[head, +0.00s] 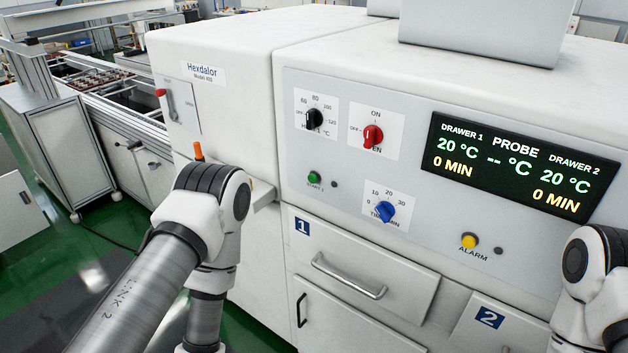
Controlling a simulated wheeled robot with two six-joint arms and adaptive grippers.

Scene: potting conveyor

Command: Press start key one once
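The green start key (314,177), labelled "START 1", is a small round button on the left part of the machine's front panel (345,215). It sits below the black dial and above the drawer marked 1. A small dark round lamp is just right of it. My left arm stands in front of the machine at the lower left, but its gripper is outside the picture. Part of my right arm shows at the right edge, with its gripper also outside the picture.
A red knob (373,135), black knob (314,118), blue timer knob (385,211) and yellow alarm button (469,240) surround the key. The display (520,166) reads 20 °C and 0 MIN for both drawers. Drawer 1 (365,275) is closed. A conveyor (115,95) stands at left.

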